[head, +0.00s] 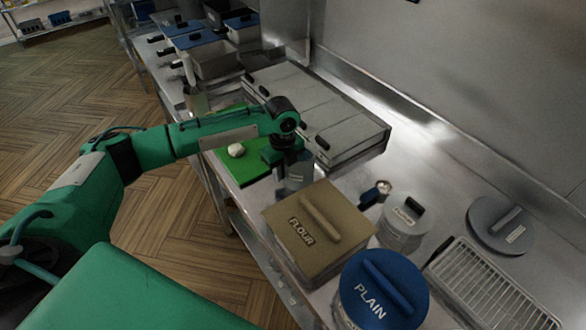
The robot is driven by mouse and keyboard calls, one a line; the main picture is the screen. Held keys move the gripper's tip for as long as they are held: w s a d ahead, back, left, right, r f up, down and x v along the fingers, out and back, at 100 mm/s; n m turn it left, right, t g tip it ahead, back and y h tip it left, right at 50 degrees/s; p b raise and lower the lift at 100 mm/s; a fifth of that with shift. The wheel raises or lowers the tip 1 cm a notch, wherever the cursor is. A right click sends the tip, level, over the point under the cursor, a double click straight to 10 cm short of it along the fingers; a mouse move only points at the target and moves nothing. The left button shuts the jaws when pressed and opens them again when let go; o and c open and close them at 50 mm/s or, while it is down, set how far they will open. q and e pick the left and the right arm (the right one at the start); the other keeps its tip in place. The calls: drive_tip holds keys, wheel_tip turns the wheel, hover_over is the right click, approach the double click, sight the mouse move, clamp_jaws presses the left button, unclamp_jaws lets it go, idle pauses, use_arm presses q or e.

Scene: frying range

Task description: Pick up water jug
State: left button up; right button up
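My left arm reaches in from the left, and its wrist points down over the steel counter. My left gripper (287,160) is at the top of a grey, see-through vessel (296,181), which looks like the water jug. The vessel stands between the green board and the flour box. The gripper's fingers are dark and partly hidden by the wrist, so I cannot tell whether they are open or shut, or whether they touch the jug. My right gripper is not in view.
A flour box (318,232) and a blue-lidded "PLAIN" container (383,289) stand close in front of the jug. A green board (246,170) with a white round item (236,150) lies to the left. Behind are lidded steel bins (318,105). A wire rack (487,290) is at right.

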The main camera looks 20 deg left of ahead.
use_arm(q)
clamp_jaws()
drive_tip(key=shift+r, duration=0.1)
idle(1.0)
